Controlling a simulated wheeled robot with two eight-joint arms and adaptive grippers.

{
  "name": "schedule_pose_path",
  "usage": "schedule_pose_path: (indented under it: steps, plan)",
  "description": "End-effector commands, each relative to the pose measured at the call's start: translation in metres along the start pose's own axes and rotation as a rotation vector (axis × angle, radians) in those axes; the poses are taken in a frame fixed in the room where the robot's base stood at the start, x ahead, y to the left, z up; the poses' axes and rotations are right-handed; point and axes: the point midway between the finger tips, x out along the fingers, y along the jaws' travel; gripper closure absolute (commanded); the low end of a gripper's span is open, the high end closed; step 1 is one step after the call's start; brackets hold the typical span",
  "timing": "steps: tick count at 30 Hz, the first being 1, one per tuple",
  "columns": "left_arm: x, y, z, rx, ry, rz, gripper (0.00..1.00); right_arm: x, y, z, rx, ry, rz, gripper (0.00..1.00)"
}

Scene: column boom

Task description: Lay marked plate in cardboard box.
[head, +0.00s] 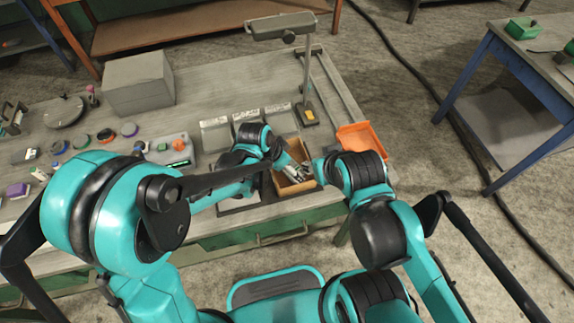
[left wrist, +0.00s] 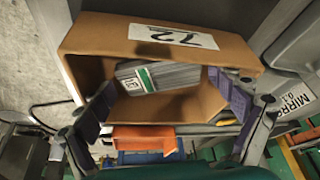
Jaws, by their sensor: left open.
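The cardboard box (head: 281,188) stands near the front edge of the workbench; in the left wrist view the box (left wrist: 110,38) bears a white label reading 72. The marked plate (left wrist: 178,78) is grey, with a green stripe and a white label. It shows inside the box, between my left fingers; whether it lies flat on the bottom is unclear. My left gripper (head: 295,173) reaches into the box; in the left wrist view it (left wrist: 167,104) is open, its fingers apart on either side of the plate. My right arm is beside the box, but its gripper is hidden.
An orange bin (head: 362,138) sits right of the box. A lamp (head: 284,27) on a post stands behind it. Labelled grey trays (head: 214,131) lie left of the box. A large grey block (head: 138,83) and several small parts occupy the bench's left side.

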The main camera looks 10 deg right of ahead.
Motion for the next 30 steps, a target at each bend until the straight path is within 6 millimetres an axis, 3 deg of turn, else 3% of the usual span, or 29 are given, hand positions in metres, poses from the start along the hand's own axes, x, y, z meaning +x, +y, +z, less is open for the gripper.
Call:
schedule_pose_path:
  steps: [5, 12, 18, 30]
  plan:
    - [-0.024, 0.0, -0.002, -0.002, 0.0, 0.0, 0.06, -0.009, 0.0, -0.007, 0.0, 0.0, 0.0, 0.61]
    - [-0.08, 0.0, -0.002, -0.002, 0.0, 0.0, 0.06, -0.025, 0.0, -0.018, 0.0, 0.0, 0.0, 0.61]
    - [-0.112, 0.0, -0.001, -0.001, 0.0, 0.0, 0.06, -0.032, 0.0, -0.023, 0.0, 0.0, 0.0, 0.61]
    - [-0.126, -0.002, 0.002, -0.014, 0.001, -0.008, 0.06, -0.034, 0.0, -0.024, 0.0, 0.0, 0.0, 0.61]
